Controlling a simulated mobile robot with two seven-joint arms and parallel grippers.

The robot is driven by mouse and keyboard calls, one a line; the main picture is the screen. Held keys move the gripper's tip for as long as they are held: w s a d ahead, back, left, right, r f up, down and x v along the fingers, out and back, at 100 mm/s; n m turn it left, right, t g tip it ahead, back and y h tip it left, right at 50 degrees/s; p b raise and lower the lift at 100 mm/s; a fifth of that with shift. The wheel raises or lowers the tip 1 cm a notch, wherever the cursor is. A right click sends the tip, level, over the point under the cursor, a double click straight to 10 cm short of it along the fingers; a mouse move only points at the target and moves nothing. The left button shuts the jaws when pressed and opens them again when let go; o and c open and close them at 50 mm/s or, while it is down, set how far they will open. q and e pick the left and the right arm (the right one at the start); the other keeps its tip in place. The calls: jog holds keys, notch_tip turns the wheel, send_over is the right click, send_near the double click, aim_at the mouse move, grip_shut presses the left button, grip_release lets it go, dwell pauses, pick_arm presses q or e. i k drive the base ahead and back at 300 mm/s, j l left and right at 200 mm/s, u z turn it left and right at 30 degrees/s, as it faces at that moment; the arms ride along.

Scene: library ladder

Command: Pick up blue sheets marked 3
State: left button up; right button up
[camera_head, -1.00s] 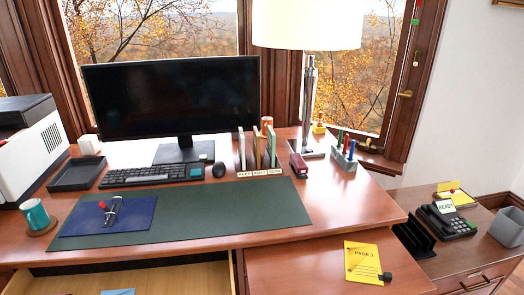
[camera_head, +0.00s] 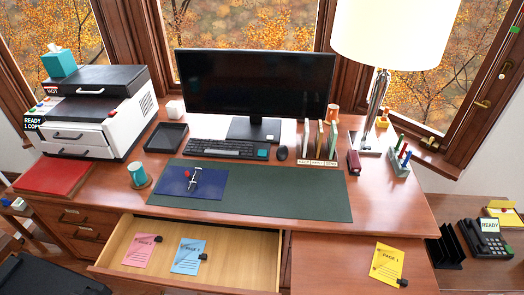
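A light blue sheet (camera_head: 188,256) lies flat in the open desk drawer (camera_head: 265,245), toward its left half. Print shows on it, but the page number is too small for me to read surely. Neither gripper is in view.
A yellow sheet (camera_head: 387,262) marked PAGE 1 lies on the lower right surface. A dark blue folder (camera_head: 192,182) with a metal ring clasp lies on the green mat (camera_head: 290,195). A printer (camera_head: 90,115), teal mug (camera_head: 138,174) and red folder (camera_head: 55,176) are left. The drawer's right half is bare.

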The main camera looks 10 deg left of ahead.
aim_at(188, 258)
jog(key=k+l+u, duration=0.3)
jog(key=k, duration=0.25)
jog(key=k+u, duration=0.35)
jog(key=k, duration=0.25)
